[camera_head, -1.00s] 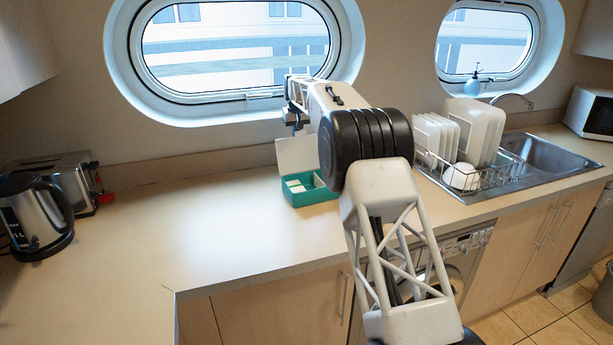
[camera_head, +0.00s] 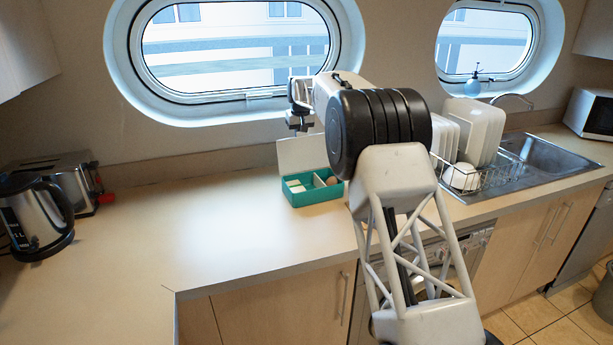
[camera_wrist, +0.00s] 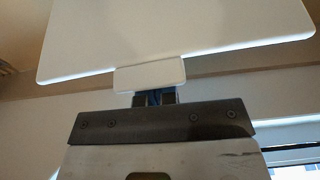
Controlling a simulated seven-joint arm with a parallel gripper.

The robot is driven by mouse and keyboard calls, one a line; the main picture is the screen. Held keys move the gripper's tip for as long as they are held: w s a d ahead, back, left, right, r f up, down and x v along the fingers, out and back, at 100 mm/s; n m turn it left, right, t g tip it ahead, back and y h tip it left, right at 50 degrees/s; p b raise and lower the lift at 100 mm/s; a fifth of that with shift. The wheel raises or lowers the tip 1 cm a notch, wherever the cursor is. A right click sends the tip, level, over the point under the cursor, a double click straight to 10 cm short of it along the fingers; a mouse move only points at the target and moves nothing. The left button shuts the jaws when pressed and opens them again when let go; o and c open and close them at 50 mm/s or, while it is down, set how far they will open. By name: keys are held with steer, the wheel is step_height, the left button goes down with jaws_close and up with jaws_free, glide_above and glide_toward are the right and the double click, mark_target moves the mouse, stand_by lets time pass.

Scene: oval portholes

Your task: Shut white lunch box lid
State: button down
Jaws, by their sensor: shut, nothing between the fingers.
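The lunch box has a teal base (camera_head: 318,196) on the counter, with its white lid (camera_head: 298,152) standing up at the back, open. The base is split into compartments with pale food pieces and a brown round item. My gripper (camera_head: 299,126) is shut and empty, just above the lid's top edge in the head view. In the wrist view the lid (camera_wrist: 180,32) fills the top, with a white tab (camera_wrist: 150,75) at its edge. The fingertips (camera_wrist: 155,98) are close to that tab; I cannot tell whether they touch.
A dish rack (camera_head: 485,177) with plates and a white bowl stands right of my arm, by the sink (camera_head: 550,155). A kettle (camera_head: 36,215) and a toaster (camera_head: 62,178) stand far left. The counter (camera_head: 190,230) left of the lunch box is clear. The window wall is close behind.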

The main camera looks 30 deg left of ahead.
mark_target(306, 139)
steer(key=shift+s+d, duration=1.05)
steer(key=shift+d, duration=0.2)
steer(key=shift+s+d, duration=1)
steer(key=shift+d, duration=0.25)
steer(key=shift+r, duration=0.15)
steer(key=shift+r, duration=2.85)
steer(key=shift+d+r, duration=0.1)
